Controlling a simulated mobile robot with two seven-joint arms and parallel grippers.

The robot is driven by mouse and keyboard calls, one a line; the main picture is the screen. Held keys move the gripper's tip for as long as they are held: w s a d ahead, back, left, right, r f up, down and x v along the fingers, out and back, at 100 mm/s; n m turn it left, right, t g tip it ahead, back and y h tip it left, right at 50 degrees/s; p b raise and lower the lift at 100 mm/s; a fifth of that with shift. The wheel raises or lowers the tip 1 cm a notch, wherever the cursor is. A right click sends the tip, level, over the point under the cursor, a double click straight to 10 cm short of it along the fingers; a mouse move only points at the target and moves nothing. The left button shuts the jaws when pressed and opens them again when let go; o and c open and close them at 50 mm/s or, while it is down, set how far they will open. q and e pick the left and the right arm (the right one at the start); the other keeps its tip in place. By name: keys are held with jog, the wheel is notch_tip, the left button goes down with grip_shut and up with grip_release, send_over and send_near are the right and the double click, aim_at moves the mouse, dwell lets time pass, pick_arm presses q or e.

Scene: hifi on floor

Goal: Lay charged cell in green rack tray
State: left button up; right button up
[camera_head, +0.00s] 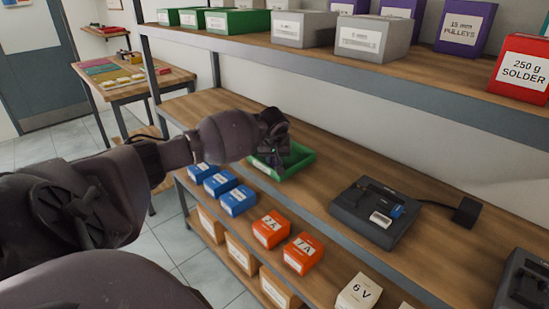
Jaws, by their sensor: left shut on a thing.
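My left gripper (272,150) reaches in from the left and points down over the green rack tray (299,164) on the middle shelf. It is shut on a small dark thing, likely the cell, which is mostly hidden by the fingers and hard to make out. I cannot tell whether that thing touches the tray floor. The visible right part of the tray looks empty. A dark charger (362,224) sits on the same shelf to the right, with a small blue piece and a white label on it. My right gripper is not in view.
A black power block (467,211) is wired to the charger. Blue bins (239,200), orange bins (271,229) and a white 6 V box (358,293) stand on the shelf below. The upper shelf (330,58) with boxes overhangs. Bare wood lies between tray and charger.

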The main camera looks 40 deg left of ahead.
aim_at(273, 158)
pick_arm(q)
jog(key=o, duration=0.8)
jog(key=shift+s+d+f, duration=0.15)
jog(key=shift+s+f, duration=0.1)
jog(key=shift+f, duration=0.5)
jog(key=shift+c, duration=0.2)
jog(key=shift+o, duration=1.1)
jog(key=shift+d+f, duration=0.1)
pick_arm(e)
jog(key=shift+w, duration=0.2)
pick_arm(q)
jog(key=shift+r+p, duration=0.35)
jog(key=shift+r, duration=0.1)
jog(key=v, duration=0.3)
jog(key=a+v, duration=0.1)
jog(key=v, duration=0.1)
jog(key=shift+w+r, duration=0.2)
jog(key=shift+r, duration=0.05)
jog(key=v, duration=0.7)
jog(key=shift+d+r+p, duration=0.2)
jog(key=shift+r+p, duration=0.1)
jog(key=shift+p, duration=0.05)
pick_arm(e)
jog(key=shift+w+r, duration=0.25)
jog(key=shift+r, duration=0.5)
pick_arm(q)
jog(key=shift+w, duration=0.15)
